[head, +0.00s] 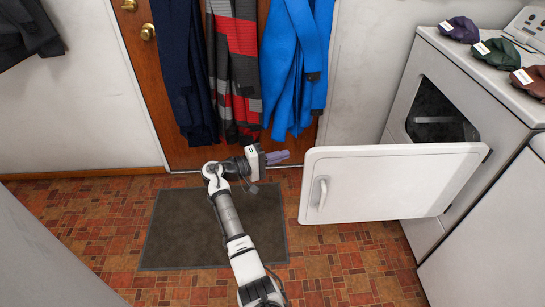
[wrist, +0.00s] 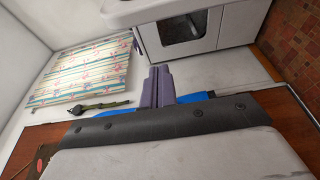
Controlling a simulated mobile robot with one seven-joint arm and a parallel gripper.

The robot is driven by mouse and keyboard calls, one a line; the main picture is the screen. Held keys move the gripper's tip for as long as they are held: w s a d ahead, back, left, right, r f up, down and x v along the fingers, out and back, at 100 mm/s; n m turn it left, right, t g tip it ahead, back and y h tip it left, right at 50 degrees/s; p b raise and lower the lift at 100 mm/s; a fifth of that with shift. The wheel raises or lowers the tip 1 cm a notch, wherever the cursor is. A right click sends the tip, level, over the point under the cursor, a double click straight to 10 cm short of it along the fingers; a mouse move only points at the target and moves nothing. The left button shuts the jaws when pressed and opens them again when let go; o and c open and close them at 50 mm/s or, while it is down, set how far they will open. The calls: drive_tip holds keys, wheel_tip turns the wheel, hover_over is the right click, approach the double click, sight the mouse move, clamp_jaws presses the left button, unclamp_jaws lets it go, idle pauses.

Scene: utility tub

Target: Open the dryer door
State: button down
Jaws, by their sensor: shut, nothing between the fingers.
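The white dryer (head: 462,85) stands at the right in the head view, with its dark drum opening (head: 435,115) uncovered. Its white door (head: 400,185) is swung wide open, sticking out to the left, with the handle (head: 323,194) near its left edge. My gripper (head: 284,156) is left of the door's upper left corner, apart from the handle. Its purple fingers are shut and empty; they also show in the wrist view (wrist: 158,88). The dryer front with its opening (wrist: 185,27) shows at the top of the wrist view; the door is not clearly seen there.
Blue, striped and dark garments hang on the wooden door (head: 180,148) behind my gripper. A dark mat (head: 180,230) lies on the tiled floor. Several caps (head: 505,58) lie on the dryer top. A second white appliance (head: 500,250) stands at lower right.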

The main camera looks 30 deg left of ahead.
drive_tip(key=d+p, duration=0.1)
drive_tip(key=d, duration=0.2)
drive_tip(key=w+d+p, duration=0.1)
drive_tip(key=d, duration=0.1)
drive_tip(key=shift+d+p, duration=0.25)
drive_tip(key=shift+p, duration=0.05)
drive_tip(key=shift+s, duration=0.1)
